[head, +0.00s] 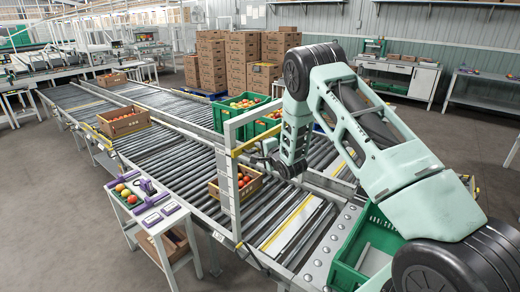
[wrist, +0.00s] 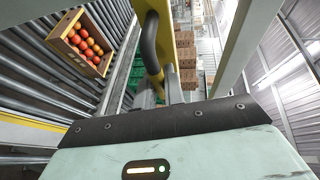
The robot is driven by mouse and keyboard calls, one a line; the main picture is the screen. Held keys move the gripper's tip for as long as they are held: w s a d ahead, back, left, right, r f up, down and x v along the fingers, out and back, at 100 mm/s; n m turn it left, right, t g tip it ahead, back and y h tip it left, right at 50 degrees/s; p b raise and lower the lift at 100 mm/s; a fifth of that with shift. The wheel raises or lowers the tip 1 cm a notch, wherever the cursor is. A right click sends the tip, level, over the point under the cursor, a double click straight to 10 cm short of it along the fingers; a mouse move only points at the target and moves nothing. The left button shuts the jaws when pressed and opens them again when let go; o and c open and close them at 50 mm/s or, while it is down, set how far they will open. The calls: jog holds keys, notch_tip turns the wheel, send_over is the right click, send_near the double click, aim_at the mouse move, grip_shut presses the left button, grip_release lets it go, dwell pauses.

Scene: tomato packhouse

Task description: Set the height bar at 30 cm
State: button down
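The height bar (head: 256,139) is a yellow bar across a pale upright frame (head: 231,180) over the roller conveyor. In the wrist view the yellow bar (wrist: 163,28) runs away from me and carries a curved black handle (wrist: 148,45). My gripper (head: 266,155) is at the bar, near the right part of the frame. In the wrist view my gripper's two grey fingers (wrist: 160,91) are close to the handle's near end, with some yellow showing between them. Whether they grip the handle is unclear. No height scale is readable.
A crate of tomatoes (head: 236,184) sits on the rollers by the frame; another (head: 123,121) is farther back. Green crates (head: 228,116) stand beyond the frame. A small table (head: 150,210) with tomatoes and purple-handled items is at left. Stacked cartons (head: 240,60) stand behind.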

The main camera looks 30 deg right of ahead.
notch_tip(320, 180, down, 20)
jog(key=b, duration=1.7)
jog(key=shift+b, duration=0.4)
jog(key=c, duration=1.5)
grip_release()
jog(key=s+r+b, duration=0.2)
jog(key=s+r, duration=0.1)
jog(key=s, duration=1.4)
jog(key=shift+a, duration=0.45)
